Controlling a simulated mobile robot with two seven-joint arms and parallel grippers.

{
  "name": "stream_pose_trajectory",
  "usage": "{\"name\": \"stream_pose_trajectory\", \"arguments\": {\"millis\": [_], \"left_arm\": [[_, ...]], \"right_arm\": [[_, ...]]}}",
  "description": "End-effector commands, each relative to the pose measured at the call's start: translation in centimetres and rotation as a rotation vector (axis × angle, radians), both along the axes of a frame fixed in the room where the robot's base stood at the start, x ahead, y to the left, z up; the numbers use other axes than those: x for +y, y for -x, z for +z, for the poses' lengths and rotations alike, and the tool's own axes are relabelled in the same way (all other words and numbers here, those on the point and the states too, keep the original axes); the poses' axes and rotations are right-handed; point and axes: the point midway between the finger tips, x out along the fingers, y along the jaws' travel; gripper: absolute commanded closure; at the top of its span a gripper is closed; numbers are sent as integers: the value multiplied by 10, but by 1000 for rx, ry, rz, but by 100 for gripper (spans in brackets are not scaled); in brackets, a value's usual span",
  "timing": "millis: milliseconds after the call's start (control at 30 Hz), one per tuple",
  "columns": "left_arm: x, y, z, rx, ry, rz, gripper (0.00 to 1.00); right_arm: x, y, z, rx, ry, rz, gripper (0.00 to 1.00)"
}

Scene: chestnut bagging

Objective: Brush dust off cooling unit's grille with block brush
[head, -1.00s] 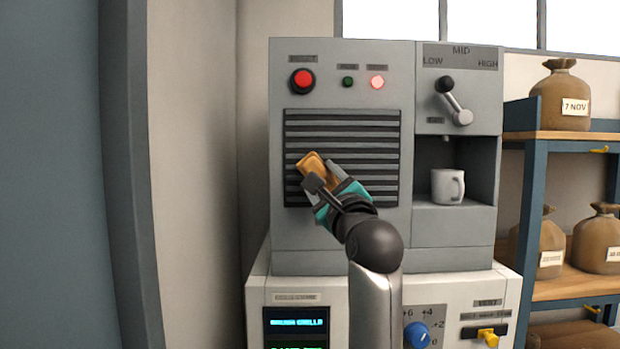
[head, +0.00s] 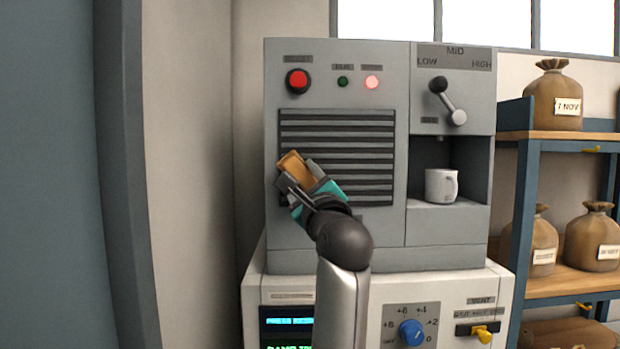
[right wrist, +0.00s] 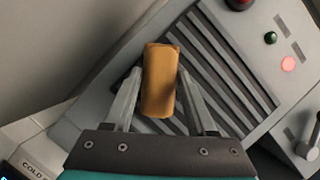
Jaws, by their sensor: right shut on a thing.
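The grey cooling unit stands in the middle of the head view, with its dark slatted grille (head: 350,150) on the front left. The block brush (head: 295,168) is a tan wooden block. My right gripper (head: 300,182) is shut on it, at the grille's lower left edge. In the right wrist view the brush (right wrist: 160,82) sits between both fingers, in front of the grille slats (right wrist: 222,75). Its bristles are hidden, and I cannot tell whether it touches the slats. No dust can be made out. My left gripper is not in view.
Above the grille are a red button (head: 298,80) and small lamps. Right of it are a lever (head: 447,100) and a white mug (head: 441,185) in a recess. A shelf rack (head: 523,200) with sacks stands at right. A wall is close on the left.

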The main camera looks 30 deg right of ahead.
Motion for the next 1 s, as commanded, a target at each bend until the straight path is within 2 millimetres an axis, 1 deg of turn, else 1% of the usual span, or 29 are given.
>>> {"name": "stream_pose_trajectory", "arguments": {"millis": [267,367,800,1000], "left_arm": [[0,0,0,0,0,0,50],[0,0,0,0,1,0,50],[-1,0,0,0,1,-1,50],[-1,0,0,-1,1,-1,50]], "right_arm": [[2,0,-1,4,-1,3,88],[6,6,-1,3,-3,4,88],[28,44,0,-1,-2,2,88],[32,51,0,1,0,1,88]]}}
